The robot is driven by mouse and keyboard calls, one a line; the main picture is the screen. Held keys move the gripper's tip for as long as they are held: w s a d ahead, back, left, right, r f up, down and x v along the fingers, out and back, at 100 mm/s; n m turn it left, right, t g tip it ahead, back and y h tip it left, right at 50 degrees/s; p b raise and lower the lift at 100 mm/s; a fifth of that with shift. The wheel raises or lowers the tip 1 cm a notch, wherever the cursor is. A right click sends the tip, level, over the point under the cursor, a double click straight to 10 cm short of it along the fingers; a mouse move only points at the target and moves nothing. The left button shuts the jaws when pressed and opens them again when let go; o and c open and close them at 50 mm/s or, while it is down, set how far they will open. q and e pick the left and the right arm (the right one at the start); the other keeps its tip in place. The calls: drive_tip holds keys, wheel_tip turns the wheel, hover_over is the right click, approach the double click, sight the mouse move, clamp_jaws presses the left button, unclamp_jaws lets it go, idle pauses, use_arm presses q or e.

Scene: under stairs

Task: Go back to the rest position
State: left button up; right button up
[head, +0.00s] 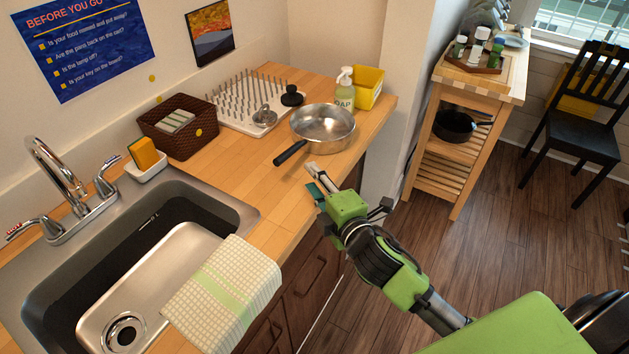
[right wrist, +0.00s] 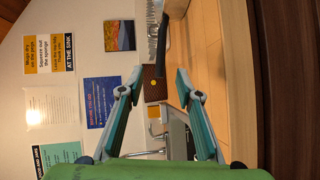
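My right gripper (head: 315,180) is at the counter's front edge in the head view, just in front of the frying pan's black handle. In the right wrist view its two teal fingers (right wrist: 159,80) stand apart with nothing between them. The silver frying pan (head: 323,126) rests on the wooden counter (head: 245,178), its handle pointing toward the front left. I cannot tell whether the gripper touches the counter. My left gripper is in neither view.
A sink (head: 150,285) with a draped towel (head: 222,292) is at the left. A soap bottle (head: 344,92), yellow box (head: 368,86), peg rack (head: 243,100) and brown basket (head: 178,135) stand behind. A wooden cart (head: 455,150) is at the right; the floor (head: 490,240) before it is clear.

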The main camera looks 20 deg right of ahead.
idle(0.3)
drive_tip(key=s+d+f+m+g+h, duration=0.2)
drive_tip(key=s+f+m+g, duration=0.5)
drive_tip(key=s+f+m, duration=0.55)
drive_tip(key=s+a+f+m+g+y, duration=0.1)
drive_tip(key=s+f+m+g, duration=0.15)
drive_tip(key=s, duration=0.55)
drive_tip(key=s+a+f+m+g, duration=0.1)
drive_tip(key=s+g, duration=0.2)
drive_tip(key=s, duration=0.6)
wheel_tip(320, 180, down, 28)
drive_tip(key=s+g, duration=0.2)
drive_tip(key=s, duration=0.1)
drive_tip(key=s+d+f, duration=0.2)
drive_tip(key=s+f, duration=1.2)
drive_tip(key=s, duration=0.2)
drive_tip(key=shift+d+g, duration=0.35)
